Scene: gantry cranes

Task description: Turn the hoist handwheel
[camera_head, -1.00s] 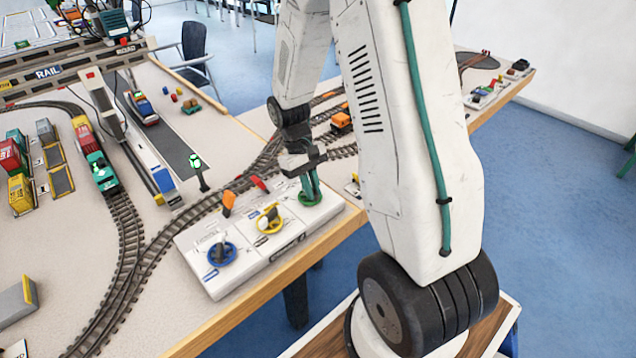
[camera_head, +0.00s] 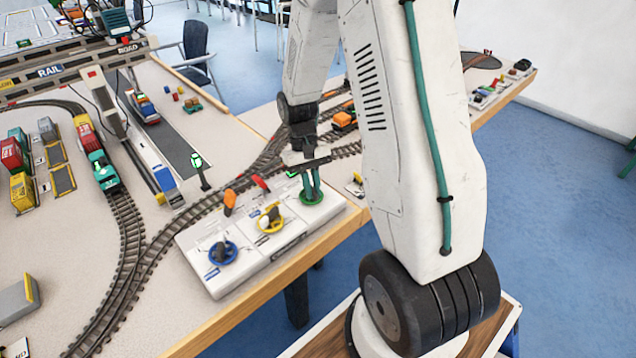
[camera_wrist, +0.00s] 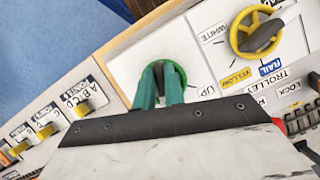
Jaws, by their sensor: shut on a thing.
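The green handwheel (camera_head: 312,198) lies at the right end of the white control panel (camera_head: 275,250). I take it as the hoist wheel from the "UP" label beside it in the wrist view. My gripper (camera_head: 312,190) reaches down onto it from above, its two teal fingers at the hub. In the wrist view the green rim (camera_wrist: 158,50) shows behind the fingers, with a dark grip bar (camera_wrist: 160,72) between them. The fingers are shut on that bar. My gripper's dark palm hides the near part of the wheel.
A yellow handwheel (camera_head: 270,220) and a blue handwheel (camera_head: 222,252) sit left on the same panel. Orange (camera_head: 229,203) and red (camera_head: 261,183) levers stand behind. Curved track (camera_head: 150,250) runs past the panel's left. The gantry crane (camera_head: 75,65) stands at the upper left.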

